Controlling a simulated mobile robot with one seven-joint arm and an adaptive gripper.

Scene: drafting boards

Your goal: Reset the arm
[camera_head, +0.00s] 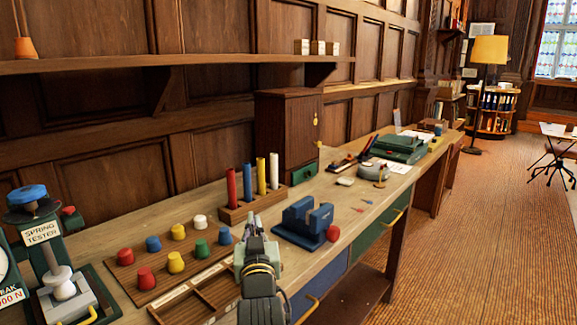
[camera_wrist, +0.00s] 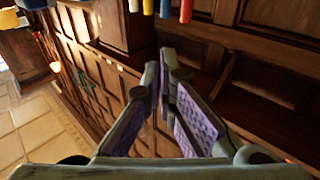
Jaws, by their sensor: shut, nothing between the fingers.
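My gripper (camera_head: 254,219) is in front of the long wooden workbench (camera_head: 345,212) in the head view, between the wooden tray and the blue block. In the wrist view my gripper (camera_wrist: 167,60) has its two fingers with purple pads converging at the tips. The fingers are shut with nothing visible between them. My arm covers part of the bench front and the tray's right end.
Left of my gripper are a compartment tray (camera_head: 190,304), a pegboard with coloured knobs (camera_head: 178,262) and a spring tester (camera_head: 60,250). Behind stands a rack of coloured rods (camera_head: 250,205). A blue notched block (camera_head: 303,222) and red ball (camera_head: 333,233) are to the right.

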